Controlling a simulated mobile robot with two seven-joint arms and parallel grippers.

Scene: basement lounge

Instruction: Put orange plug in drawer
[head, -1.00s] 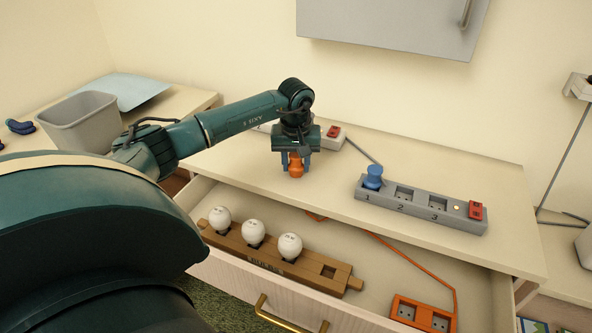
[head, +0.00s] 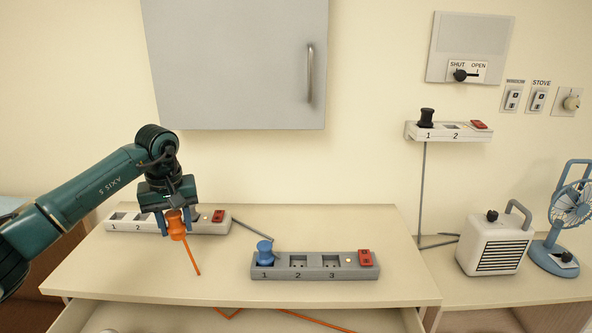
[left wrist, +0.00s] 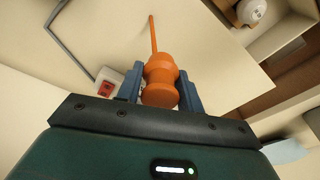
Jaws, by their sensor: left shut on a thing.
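The orange plug (head: 176,224) is between the fingers of my left gripper (head: 175,227), which is shut on it above the dresser top, in front of the white power strip. In the left wrist view the plug (left wrist: 160,82) sits between the blue fingers, with its thin orange cord running away from it. The drawer (head: 240,319) is open at the bottom edge of the head view; most of it is cut off there. The left wrist view shows part of the drawer (left wrist: 283,32) with a white bulb inside. My right gripper is not in view.
A grey power strip (head: 315,274) with a blue plug (head: 265,253) in socket 1 lies on the dresser top. The white strip (head: 215,229) is behind my gripper. A grey cabinet (head: 235,65) hangs above. A heater (head: 495,243) and fan (head: 568,215) stand right.

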